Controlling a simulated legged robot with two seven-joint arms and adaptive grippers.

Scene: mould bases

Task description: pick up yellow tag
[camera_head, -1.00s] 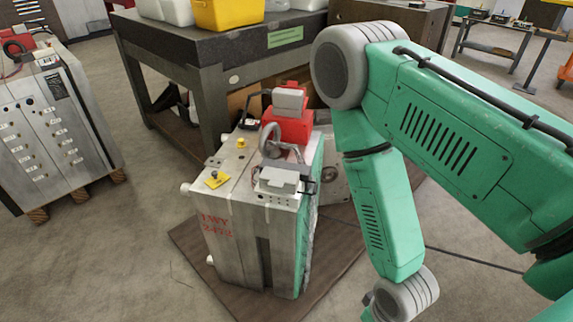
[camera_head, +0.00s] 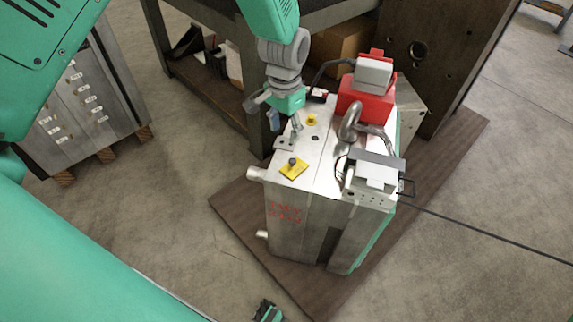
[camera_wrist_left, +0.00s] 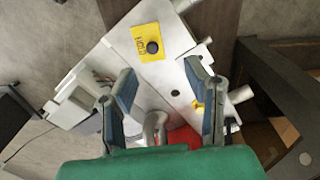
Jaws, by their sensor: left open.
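In the left wrist view the yellow tag (camera_wrist_left: 140,46) shows dark lettering and lies ahead of the fingertips. My left gripper (camera_head: 276,112) hangs above the mould base's back-left part, behind the tag and apart from it. In the wrist view the left gripper (camera_wrist_left: 160,78) has its fingers wide apart with nothing between them. A small dark and green piece at the head view's bottom edge may be my right gripper (camera_head: 268,312).
A red block with a grey top (camera_head: 364,100), a curved metal lifting ring (camera_head: 350,121) and a grey box (camera_head: 372,178) stand on the mould base's right side. A small yellow cap (camera_head: 312,120) sits behind the tag. A dark workbench (camera_head: 228,85) stands close behind.

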